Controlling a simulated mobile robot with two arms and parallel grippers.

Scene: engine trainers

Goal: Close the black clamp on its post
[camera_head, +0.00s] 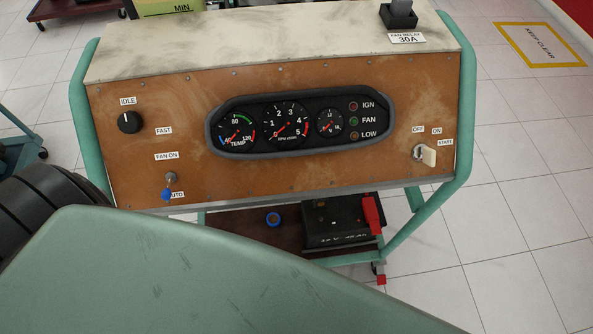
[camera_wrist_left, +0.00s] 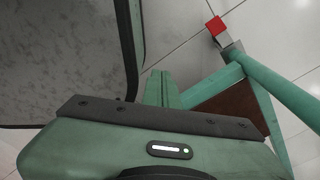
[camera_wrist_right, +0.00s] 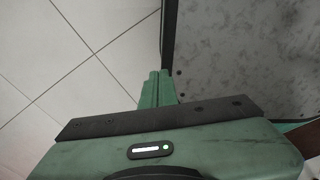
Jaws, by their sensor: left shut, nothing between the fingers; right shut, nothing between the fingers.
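The dark battery (camera_head: 338,226) sits on the lower shelf of the engine trainer in the head view. A red piece (camera_head: 371,214) stands at its right end, and a small brownish spot shows on its top. I cannot make out the black clamp or its post clearly against the dark battery. My left gripper (camera_wrist_left: 161,88) shows in the left wrist view, shut and empty, with the trainer's green tube beyond it. My right gripper (camera_wrist_right: 157,88) shows in the right wrist view, shut and empty over the tiled floor. Neither gripper shows in the head view.
The trainer's brown gauge panel (camera_head: 350,180) overhangs the shelf (camera_head: 240,226). A blue ring (camera_head: 273,219) lies left of the battery. Green frame tubes (camera_head: 462,110) flank the panel. A large green surface fills the lower foreground. Floor to the right (camera_head: 520,190) is clear.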

